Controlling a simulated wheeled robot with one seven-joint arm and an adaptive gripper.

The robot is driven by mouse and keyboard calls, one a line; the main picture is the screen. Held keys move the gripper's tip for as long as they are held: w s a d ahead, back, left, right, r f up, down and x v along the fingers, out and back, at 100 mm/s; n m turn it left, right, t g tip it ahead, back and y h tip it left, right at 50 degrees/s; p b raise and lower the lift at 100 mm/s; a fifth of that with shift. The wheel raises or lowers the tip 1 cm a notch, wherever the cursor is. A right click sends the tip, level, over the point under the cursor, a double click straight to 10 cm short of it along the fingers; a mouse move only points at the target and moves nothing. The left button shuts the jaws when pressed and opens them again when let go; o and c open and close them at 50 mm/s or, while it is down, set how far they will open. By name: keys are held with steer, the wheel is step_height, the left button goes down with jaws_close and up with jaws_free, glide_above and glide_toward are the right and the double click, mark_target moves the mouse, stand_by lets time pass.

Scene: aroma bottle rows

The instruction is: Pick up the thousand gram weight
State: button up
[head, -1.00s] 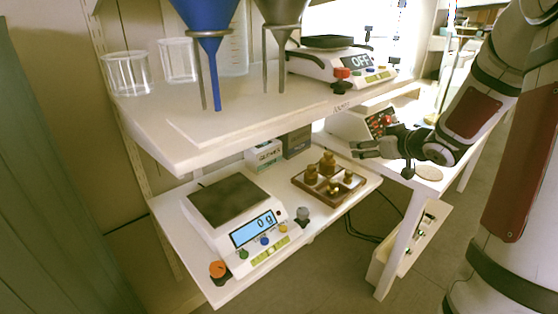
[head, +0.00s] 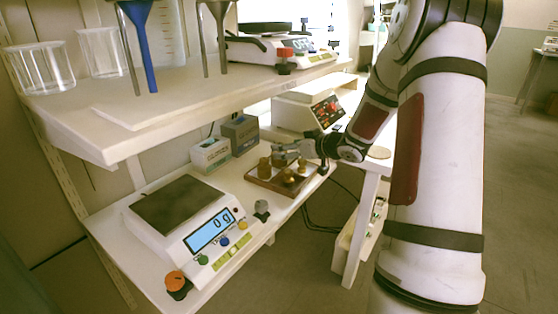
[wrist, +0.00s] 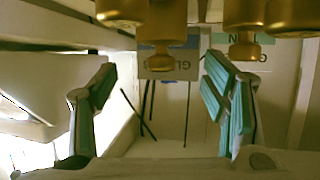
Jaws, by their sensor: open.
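Several brass weights stand in a brown wooden tray (head: 262,185) on the lower shelf. They differ in size, and I cannot read their markings, so I cannot tell for certain which is the thousand gram one. A larger weight (head: 264,168) stands at the tray's left; a smaller one (head: 288,176) is near the front. My gripper (head: 284,152) is over the tray's back part and hides some weights in the head view. In the wrist view my gripper (wrist: 162,75) has its teal-padded fingers wide apart with nothing held. Brass weights (wrist: 160,55) hang into the top of that view.
A balance (head: 170,208) reading 0 g stands left of the tray. Small boxes (head: 211,155) stand behind it. The upper shelf (head: 190,105), with beakers, funnels and another device, overhangs the back. A further device (head: 305,108) is behind my gripper.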

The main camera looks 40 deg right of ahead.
steer(key=b+x, duration=0.2)
steer(key=x, duration=0.2)
steer(key=shift+a+f, duration=0.15)
steer(key=shift+f, duration=0.15)
steer(key=shift+w, duration=0.35)
jaws_close()
